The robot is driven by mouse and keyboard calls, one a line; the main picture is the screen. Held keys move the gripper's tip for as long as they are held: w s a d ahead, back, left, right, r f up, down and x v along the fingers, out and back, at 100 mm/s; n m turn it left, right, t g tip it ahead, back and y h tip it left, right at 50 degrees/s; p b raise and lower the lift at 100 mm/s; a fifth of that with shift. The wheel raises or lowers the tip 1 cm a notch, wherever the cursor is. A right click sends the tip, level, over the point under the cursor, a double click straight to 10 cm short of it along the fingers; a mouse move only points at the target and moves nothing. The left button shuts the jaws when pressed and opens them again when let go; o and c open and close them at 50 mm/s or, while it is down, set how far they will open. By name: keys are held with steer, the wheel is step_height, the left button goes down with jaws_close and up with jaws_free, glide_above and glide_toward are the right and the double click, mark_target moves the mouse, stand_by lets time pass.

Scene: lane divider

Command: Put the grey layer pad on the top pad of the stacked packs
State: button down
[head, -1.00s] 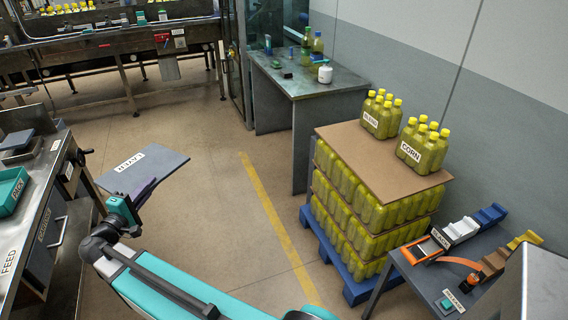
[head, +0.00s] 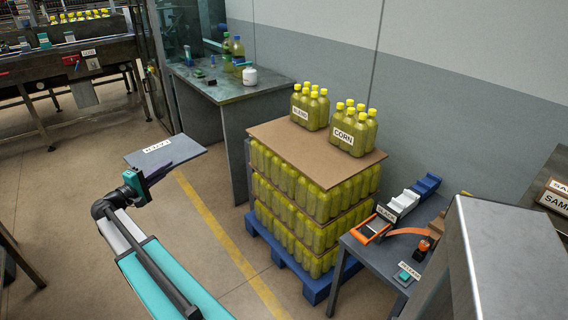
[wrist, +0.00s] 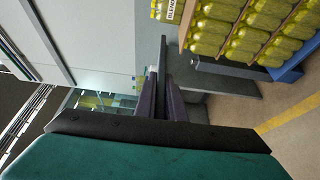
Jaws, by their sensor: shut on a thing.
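The grey layer pad (head: 166,153), with a white label, is held out flat by my gripper (head: 142,190) in the head view, left of the stack and apart from it. My gripper is shut on the pad's near edge. In the wrist view the pad shows only as a thin edge (wrist: 162,55) beyond the dark fingers (wrist: 167,97). The brown top pad (head: 300,150) lies on several layers of yellow bottles (head: 300,190) on a blue pallet (head: 290,263). A BLEND pack (head: 310,107) and a CORN pack (head: 354,130) stand on its far and right part; its near left part is bare.
A grey workbench (head: 218,85) with bottles and a white jar stands behind, left of the stack. A side table (head: 385,258) with tape tools is at the right. A yellow floor line (head: 215,225) runs between my arm and the stack.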

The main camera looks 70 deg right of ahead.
steer(key=s+d+f+m+g+y+b, duration=0.1)
steer(key=s+d+f+m+g+b, duration=0.1)
steer(key=s+d, duration=0.7)
steer(key=s+d+f+m+g+y+b, duration=0.1)
steer(key=s+d+g+b, duration=0.4)
steer(key=d, duration=1.2)
steer(key=s+f+m, duration=0.1)
steer(key=s+f, duration=0.1)
steer(key=s, duration=0.2)
steer(key=shift+s+f+m+y, duration=0.35)
steer(key=shift+s+m+y, duration=0.05)
steer(key=shift+s, duration=0.1)
steer(key=s+d+f, duration=0.1)
steer(key=s+d, duration=0.1)
steer(key=s, duration=1.3)
steer(key=shift+s+d+f+p, duration=0.25)
steer(key=shift+d+p, duration=0.1)
steer(key=shift+p, duration=0.1)
steer(key=shift+f, duration=0.1)
steer(key=shift+f, duration=1.65)
steer(key=shift+f, duration=0.2)
